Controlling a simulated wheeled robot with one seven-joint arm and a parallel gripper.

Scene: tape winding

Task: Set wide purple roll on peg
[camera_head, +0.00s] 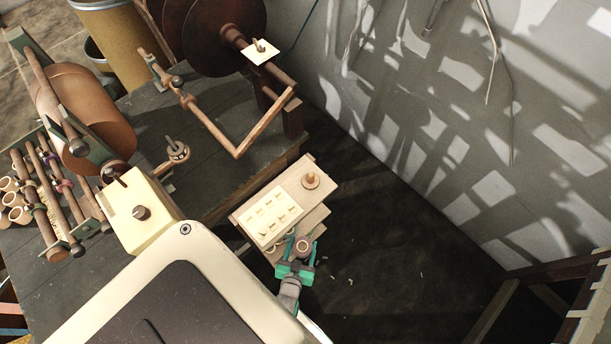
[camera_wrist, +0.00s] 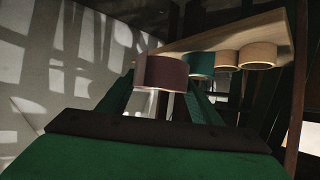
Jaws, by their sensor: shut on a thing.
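My gripper (camera_head: 297,256), with teal-green fingers, is shut on a roll (camera_head: 303,245) at the front right edge of a small wooden stand (camera_head: 290,190). In the wrist view the roll (camera_wrist: 162,72) is wide and dull purple-brown, held between the green fingers (camera_wrist: 160,100). In the head view it looks brown, with its round opening facing up. An upright peg (camera_head: 311,179) on a round wooden base stands on the stand top, up and slightly right of my gripper. The peg is bare and the roll is apart from it.
A cream panel (camera_head: 270,215) with small raised pieces lies on the stand. In the wrist view a green roll (camera_wrist: 202,65) and tan rolls (camera_wrist: 258,58) sit by a wooden board (camera_wrist: 235,36). A dark workbench (camera_head: 225,135) with winding parts lies left; a grey wall is right.

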